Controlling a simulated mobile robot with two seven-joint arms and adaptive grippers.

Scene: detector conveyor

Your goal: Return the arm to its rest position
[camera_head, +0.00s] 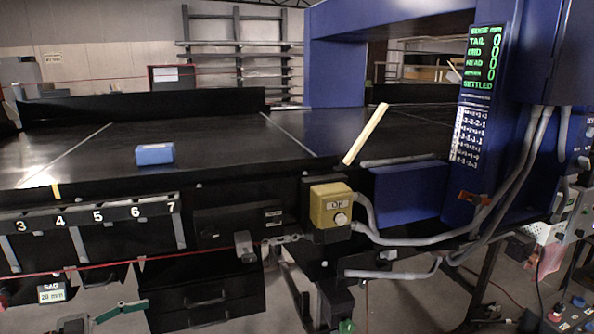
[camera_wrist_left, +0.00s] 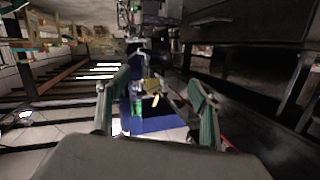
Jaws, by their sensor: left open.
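My left gripper (camera_wrist_left: 160,98) shows in the left wrist view, with its two greenish fingers spread apart. The gap between them is empty, and I see only distant background through it. In the head view, a green bar with grey parts (camera_head: 122,310) shows at the bottom left, below the conveyor's front edge; I cannot tell whether it is part of my left gripper. My right gripper is in neither view.
A blue block (camera_head: 155,154) lies on the black conveyor (camera_head: 220,135). A blue detector frame (camera_head: 335,75) with a green-lettered display (camera_head: 483,58) stands at right.

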